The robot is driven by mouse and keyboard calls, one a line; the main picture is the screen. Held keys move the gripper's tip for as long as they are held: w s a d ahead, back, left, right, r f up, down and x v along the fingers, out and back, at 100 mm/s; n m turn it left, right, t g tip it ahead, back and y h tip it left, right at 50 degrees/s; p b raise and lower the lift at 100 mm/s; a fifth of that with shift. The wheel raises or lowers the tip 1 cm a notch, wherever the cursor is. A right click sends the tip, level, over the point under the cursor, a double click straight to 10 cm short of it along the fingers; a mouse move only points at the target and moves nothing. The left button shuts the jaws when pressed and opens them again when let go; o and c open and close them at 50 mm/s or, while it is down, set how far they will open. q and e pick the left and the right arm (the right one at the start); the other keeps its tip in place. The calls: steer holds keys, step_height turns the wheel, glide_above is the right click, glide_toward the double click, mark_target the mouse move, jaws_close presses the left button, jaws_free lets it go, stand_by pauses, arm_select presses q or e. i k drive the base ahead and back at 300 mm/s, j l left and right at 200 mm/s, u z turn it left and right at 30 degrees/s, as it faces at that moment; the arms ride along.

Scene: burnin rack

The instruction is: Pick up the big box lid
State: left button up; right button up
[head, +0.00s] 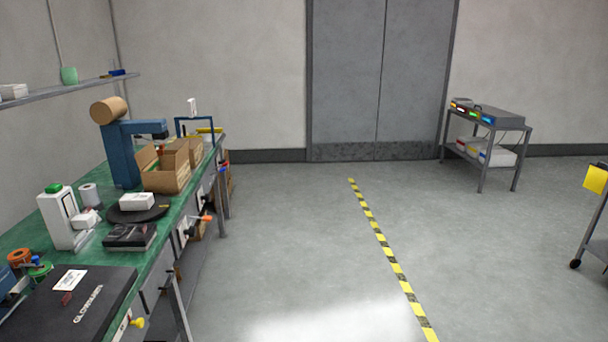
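No separate lid that I can surely call the big box lid stands out in the head view. An open cardboard box (167,178) with raised flaps stands on the green workbench (22,232) at the left, with another cardboard box (192,148) behind it. A large flat black case or panel (100,297) with white lettering and a white label lies at the bench's near end; I cannot tell whether it is a lid. Neither of my grippers is in view.
A blue stand with a brown roll (109,110), a white bottle (58,218) and a black device (130,237) crowd the bench. A cart (486,130) stands at the back right. The floor (290,240) is clear around a yellow-black tape line (386,250).

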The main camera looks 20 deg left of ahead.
mark_target(73, 303)
steer(key=i+j+u, duration=0.1)
steer(key=i+u, duration=0.25)
steer(key=i, duration=0.25)
steer(key=i+l+u, duration=0.1)
steer(key=i+u, duration=0.2)
steer(key=i, duration=0.3)
steer(key=i+l+u, duration=0.15)
steer(key=i, duration=1.2)
steer(key=i+u, duration=0.15)
steer(key=u, duration=0.25)
steer(key=i+u, duration=0.2)
steer(key=u, duration=0.15)
steer(key=i+l+u, duration=0.1)
steer(key=u, duration=1.75)
